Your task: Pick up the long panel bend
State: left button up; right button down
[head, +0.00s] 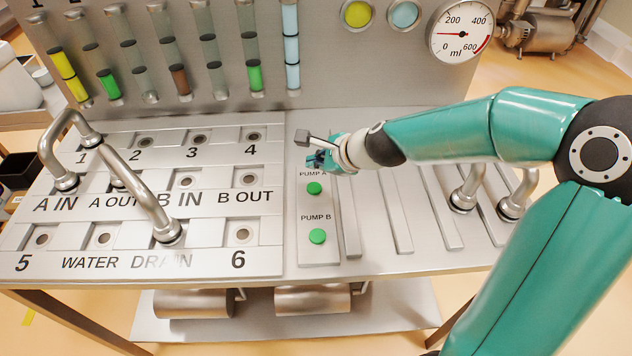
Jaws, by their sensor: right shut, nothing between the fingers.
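A long steel bend (137,190) stands on the left panel, with a lower end at a port near the DRAIN label. A smaller steel bend (47,150) stands beside it at the far left, between ports near A IN and 1. More bent steel pipe (466,190) stands at the right of the worktop, partly hidden behind my right arm. I cannot tell for sure which is the task's long panel bend. My right gripper (318,158) is shut and empty, above the worktop near the PUMP A label, well right of the bends on the left panel. My left gripper is out of view.
Green PUMP A (314,188) and PUMP B (317,236) buttons lie just below my right gripper. Raised metal strips (390,215) run to their right. A back panel (330,60) with coloured tubes and a gauge (460,32) rises behind. Several open ports dot the left panel.

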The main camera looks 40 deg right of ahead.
aim_at(167, 230)
jog(key=k, duration=1)
